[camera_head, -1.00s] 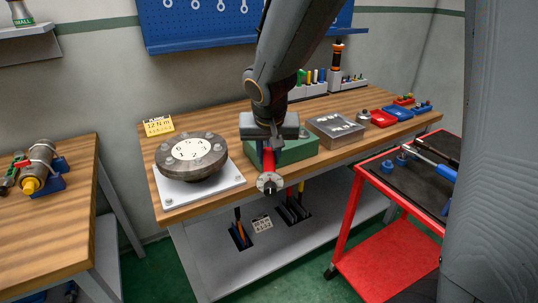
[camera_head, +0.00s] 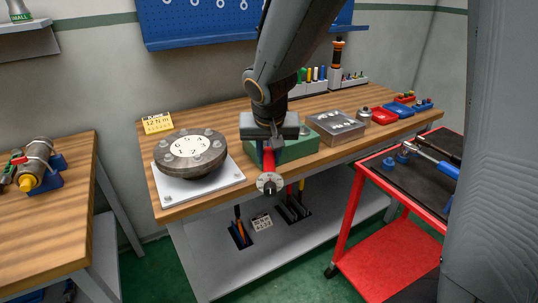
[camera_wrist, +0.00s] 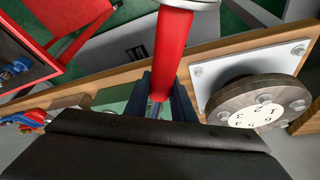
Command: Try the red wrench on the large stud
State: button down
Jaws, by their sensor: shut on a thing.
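My gripper (camera_head: 267,143) is shut on the red wrench (camera_head: 268,160), over the front part of the bench beside the green block. The wrench's red handle also shows in the wrist view (camera_wrist: 172,50), between the dark fingers (camera_wrist: 160,98). Its round metal head points away from the gripper, out past the bench's front edge in the head view. A grey metal block (camera_head: 336,130) with several small studs stands on the bench to the right of my gripper, apart from the wrench. I cannot tell which stud is the large one.
A round bolted flange (camera_head: 190,165) on a white plate (camera_head: 205,190) sits to the left. A green block (camera_head: 298,148) is right behind the gripper. Red and blue trays (camera_head: 397,111) lie at the bench's right. A red cart (camera_head: 385,260) stands at the front right.

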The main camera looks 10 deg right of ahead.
jog(key=shift+f+b, duration=0.7)
jog(key=shift+b, duration=0.1)
dwell(1.5)
jog(key=shift+w+a+r+m+h+b, duration=0.15)
jog(key=shift+a+m+b, duration=0.4)
jog(key=shift+b, duration=0.55)
jog(key=shift+w+a+f+m+h+b, duration=0.2)
jog(key=shift+a+m+b, duration=0.35)
jog(key=shift+b, duration=0.5)
dwell(0.9)
jog(key=shift+s+d+r+n+p, duration=0.25)
jog(key=shift+d+n+p, duration=0.3)
jog(key=shift+p, duration=0.25)
jog(key=shift+d+f+n+p, duration=0.1)
jog(key=shift+d+n+p, duration=0.35)
jog(key=shift+p, duration=0.3)
